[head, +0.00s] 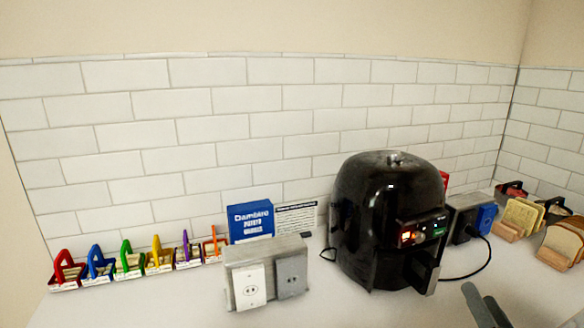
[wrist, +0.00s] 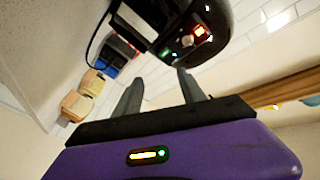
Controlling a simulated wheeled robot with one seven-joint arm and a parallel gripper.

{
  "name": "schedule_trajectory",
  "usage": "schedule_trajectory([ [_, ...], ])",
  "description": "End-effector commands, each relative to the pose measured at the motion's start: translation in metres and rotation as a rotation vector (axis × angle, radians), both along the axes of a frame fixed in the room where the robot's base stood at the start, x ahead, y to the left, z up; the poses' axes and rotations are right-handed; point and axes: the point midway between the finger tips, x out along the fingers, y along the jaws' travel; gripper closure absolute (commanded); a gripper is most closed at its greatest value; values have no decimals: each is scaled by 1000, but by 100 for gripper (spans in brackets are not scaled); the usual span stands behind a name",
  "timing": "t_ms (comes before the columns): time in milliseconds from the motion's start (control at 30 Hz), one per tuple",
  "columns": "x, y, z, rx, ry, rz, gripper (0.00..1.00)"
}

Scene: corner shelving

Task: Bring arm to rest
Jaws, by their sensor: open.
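My gripper (head: 486,308) shows at the lower right of the head view, with only its two grey fingers in sight. In the wrist view my gripper (wrist: 158,88) has its fingers spread apart with nothing between them. The rest of my arm is out of the head view. A black air fryer (head: 385,215) stands on the counter, up and to the left of the fingers in the head view. The air fryer (wrist: 195,30) also shows beyond the fingers in the wrist view, with its lit panel.
A grey outlet box (head: 268,270) stands left of the air fryer, before a blue box (head: 250,219). A second outlet box (head: 468,222) with a cable and wooden holders (head: 522,216) stand right. The front right counter looks clear.

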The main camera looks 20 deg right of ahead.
Motion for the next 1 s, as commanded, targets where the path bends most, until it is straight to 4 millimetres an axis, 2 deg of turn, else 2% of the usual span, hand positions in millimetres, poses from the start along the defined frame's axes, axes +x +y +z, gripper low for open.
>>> schedule_trajectory([
  [33,-11,16,-13,-50,31,-3,52],
  [200,-48,65,-37,-226,104,3,52],
  [467,-110,143,-60,-445,201,91,52],
  [700,-175,209,-78,-561,296,239,52],
  [833,-210,236,-90,-568,363,331,52],
  [1000,-244,253,-107,-543,447,415,52],
])
